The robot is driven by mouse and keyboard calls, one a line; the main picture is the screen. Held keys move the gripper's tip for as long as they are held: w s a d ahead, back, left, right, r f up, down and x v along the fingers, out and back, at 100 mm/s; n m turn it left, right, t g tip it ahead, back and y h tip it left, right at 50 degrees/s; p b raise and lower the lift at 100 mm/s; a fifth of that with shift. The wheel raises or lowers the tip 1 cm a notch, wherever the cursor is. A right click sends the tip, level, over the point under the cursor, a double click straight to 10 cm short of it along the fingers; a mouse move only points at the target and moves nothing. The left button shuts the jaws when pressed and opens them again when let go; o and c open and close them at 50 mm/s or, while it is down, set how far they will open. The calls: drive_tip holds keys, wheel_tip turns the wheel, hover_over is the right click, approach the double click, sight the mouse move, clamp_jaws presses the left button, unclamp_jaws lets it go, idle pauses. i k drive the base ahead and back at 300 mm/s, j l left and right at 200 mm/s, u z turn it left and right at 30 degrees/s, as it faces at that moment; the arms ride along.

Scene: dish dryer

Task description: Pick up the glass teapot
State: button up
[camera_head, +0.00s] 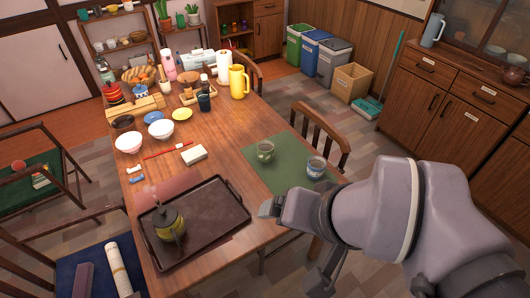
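A dark teapot with an olive-yellow body (170,224) stands upright on the dark tray (215,215) at the near end of the table; it may be the glass teapot, but its material is hard to tell. Faint steam shows above it. My gripper (268,207) reaches in from the right, near the tray's right edge. It is apart from the teapot, to its right. I see it side-on and cannot tell whether its fingers are open. Nothing visible is held.
A green mat (258,180) with a green cup (265,151) and a blue-white cup (316,167) lies close behind my arm. Bowls (128,142), a yellow pitcher (238,82) and other tableware crowd the far half. Chairs (322,135) surround the wooden table (225,133).

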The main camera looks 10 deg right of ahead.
sight(173, 234)
drive_tip(key=j, duration=0.8)
drive_tip(key=i+j+u, duration=0.1)
drive_tip(key=j, duration=0.65)
